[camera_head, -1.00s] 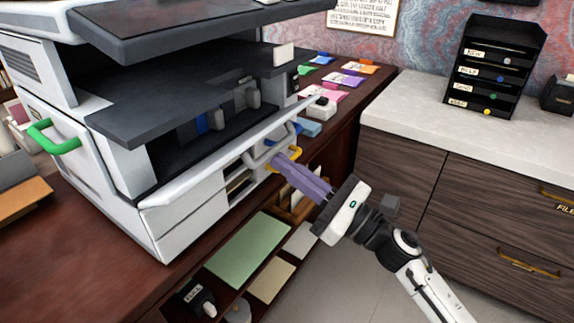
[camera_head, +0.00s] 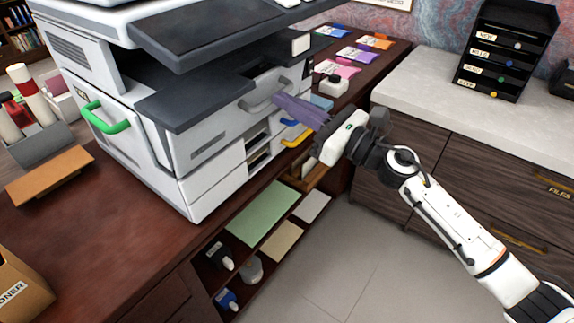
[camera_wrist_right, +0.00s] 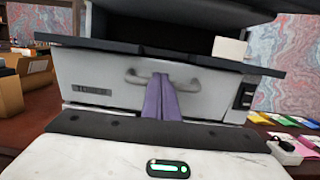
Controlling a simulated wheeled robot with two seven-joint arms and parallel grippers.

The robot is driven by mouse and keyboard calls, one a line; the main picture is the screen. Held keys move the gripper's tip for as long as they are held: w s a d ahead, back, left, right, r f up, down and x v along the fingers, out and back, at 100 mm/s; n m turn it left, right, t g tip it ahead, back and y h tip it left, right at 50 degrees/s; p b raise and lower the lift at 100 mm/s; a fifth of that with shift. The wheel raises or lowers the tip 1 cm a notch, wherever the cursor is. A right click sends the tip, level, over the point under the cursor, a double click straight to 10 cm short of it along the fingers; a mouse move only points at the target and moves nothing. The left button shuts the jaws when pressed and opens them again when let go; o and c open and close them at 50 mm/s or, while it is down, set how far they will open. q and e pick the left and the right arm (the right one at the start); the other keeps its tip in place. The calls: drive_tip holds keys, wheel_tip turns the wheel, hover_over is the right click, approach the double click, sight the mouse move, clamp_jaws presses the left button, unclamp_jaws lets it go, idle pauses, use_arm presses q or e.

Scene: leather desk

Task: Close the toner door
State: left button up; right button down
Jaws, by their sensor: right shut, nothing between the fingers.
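The toner door (camera_head: 215,128) is the white front panel of the copier, with a grey handle (camera_head: 262,96). It stands upright beneath the dark tray, covering the inner bay; I cannot tell whether it is fully flush. In the right wrist view the door (camera_wrist_right: 115,80) faces me, with a small dark label at its left and the handle (camera_wrist_right: 203,87) across its middle. My right gripper (camera_head: 281,98) has purple fingers, shut and empty, pointing at the door by the handle. In the wrist view the fingertips (camera_wrist_right: 161,78) overlap the handle; contact is unclear. My left gripper is not in view.
The dark output tray (camera_head: 195,103) juts out above the door. A green handle (camera_head: 105,118) is on the copier's left side. Yellow (camera_head: 296,138) and blue levers are below my right gripper. Shelves with paper (camera_head: 262,212) lie below. Floor at right is clear.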

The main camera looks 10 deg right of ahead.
drive_tip(key=shift+w+a+r, duration=0.65)
drive_tip(key=shift+a+r, duration=0.1)
drive_tip(key=shift+r, duration=0.15)
